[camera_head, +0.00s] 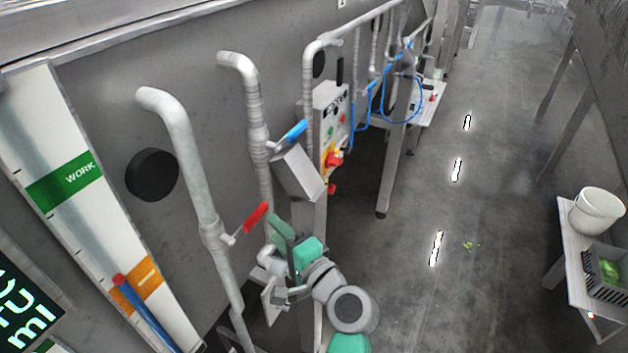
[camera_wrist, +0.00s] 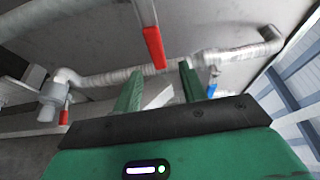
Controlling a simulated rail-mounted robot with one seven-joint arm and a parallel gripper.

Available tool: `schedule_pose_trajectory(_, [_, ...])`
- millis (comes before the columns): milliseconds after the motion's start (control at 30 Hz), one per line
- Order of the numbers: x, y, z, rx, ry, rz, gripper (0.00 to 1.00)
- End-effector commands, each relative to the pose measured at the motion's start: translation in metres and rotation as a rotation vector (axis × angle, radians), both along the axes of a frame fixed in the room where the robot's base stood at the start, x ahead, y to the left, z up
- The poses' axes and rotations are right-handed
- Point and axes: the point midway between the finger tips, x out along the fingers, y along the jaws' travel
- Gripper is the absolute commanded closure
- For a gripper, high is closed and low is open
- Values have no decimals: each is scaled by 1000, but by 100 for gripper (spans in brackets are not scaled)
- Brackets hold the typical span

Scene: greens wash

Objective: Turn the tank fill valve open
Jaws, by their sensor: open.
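A red-handled lever valve (camera_head: 256,218) sits on the left grey pipe (camera_head: 195,180), its handle slanting up and right. A blue-handled lever valve (camera_head: 291,133) sits on the pipe to its right. No label shows which one is the tank fill valve. My gripper (camera_head: 275,238) is open, just below and right of the red handle. In the wrist view, my gripper's green fingers (camera_wrist: 161,80) are apart and empty; a red handle (camera_wrist: 154,48) hangs just beyond the tips, between them. The blue handle (camera_wrist: 212,90) shows right of the right finger.
A control box (camera_head: 331,130) with a red knob stands behind my gripper. A level board (camera_head: 85,190) with a green WORK band is at left. Another red handle (camera_wrist: 64,115) shows in the wrist view. A bench (camera_head: 575,262) with a white bucket (camera_head: 596,211) and a crate is right. The aisle floor is mostly clear.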

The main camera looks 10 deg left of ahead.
Motion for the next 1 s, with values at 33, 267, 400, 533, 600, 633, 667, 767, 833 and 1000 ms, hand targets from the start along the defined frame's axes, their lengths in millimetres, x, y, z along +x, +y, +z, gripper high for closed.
schedule_pose_trajectory(33, [0,1,-3,11,11,5,58])
schedule_pose_trajectory(267, [10,13,-1,15,12,8,58])
schedule_pose_trajectory(400, [28,34,1,13,11,8,58])
schedule_pose_trajectory(533, [42,49,-1,12,11,5,58])
schedule_pose_trajectory(600, [47,55,-1,13,11,6,58])
schedule_pose_trajectory(633, [49,57,-1,12,11,6,58])
schedule_pose_trajectory(667, [50,58,-2,11,10,6,58])
schedule_pose_trajectory(767, [52,60,-2,11,9,4,58])
schedule_pose_trajectory(833, [52,60,-2,11,9,4,58])
schedule_pose_trajectory(1000, [51,60,-2,11,9,4,70])
